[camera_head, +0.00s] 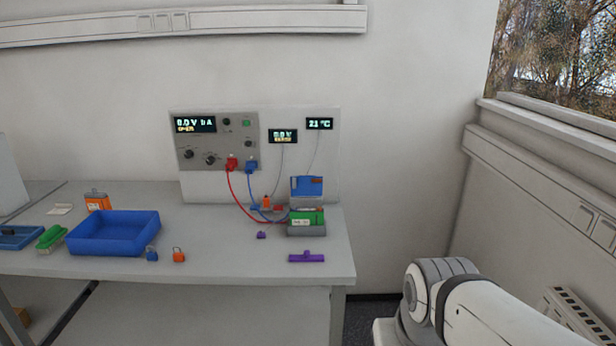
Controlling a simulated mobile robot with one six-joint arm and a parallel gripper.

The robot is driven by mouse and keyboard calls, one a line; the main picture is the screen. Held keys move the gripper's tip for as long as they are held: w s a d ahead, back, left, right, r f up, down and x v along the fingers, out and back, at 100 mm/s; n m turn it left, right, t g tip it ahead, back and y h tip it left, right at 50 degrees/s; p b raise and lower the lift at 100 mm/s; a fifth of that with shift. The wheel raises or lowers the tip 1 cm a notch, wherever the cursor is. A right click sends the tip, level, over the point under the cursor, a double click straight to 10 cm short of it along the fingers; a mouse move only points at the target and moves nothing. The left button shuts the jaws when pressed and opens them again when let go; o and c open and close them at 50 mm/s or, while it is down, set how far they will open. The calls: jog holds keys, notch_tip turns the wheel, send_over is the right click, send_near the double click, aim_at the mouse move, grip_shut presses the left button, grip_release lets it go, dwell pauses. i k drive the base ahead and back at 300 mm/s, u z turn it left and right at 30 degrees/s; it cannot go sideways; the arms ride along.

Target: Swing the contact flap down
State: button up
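A blue flap (307,187), which I take to be the contact flap, stands raised at the back of a grey holder (306,231) near the right end of the bench. A green battery block (308,217) with a white label sits in the holder, in front of and below the flap. The flap appears upright, apart from the battery's top. Red and blue cables run from the power supply (217,140) down to the holder's left side. My gripper is not in view; only white and grey links of my arm show at the lower right, off the bench.
A purple bar (307,257) lies in front of the holder, and a small purple piece (261,235) lies to its left. A blue tray (113,233), an orange block (97,201) and small blue (152,254) and orange (179,255) pieces are farther left. The bench ends just right of the holder.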

aim_at(302, 186)
jog(key=u, duration=0.05)
jog(key=i, duration=1.5)
jog(key=z, duration=0.05)
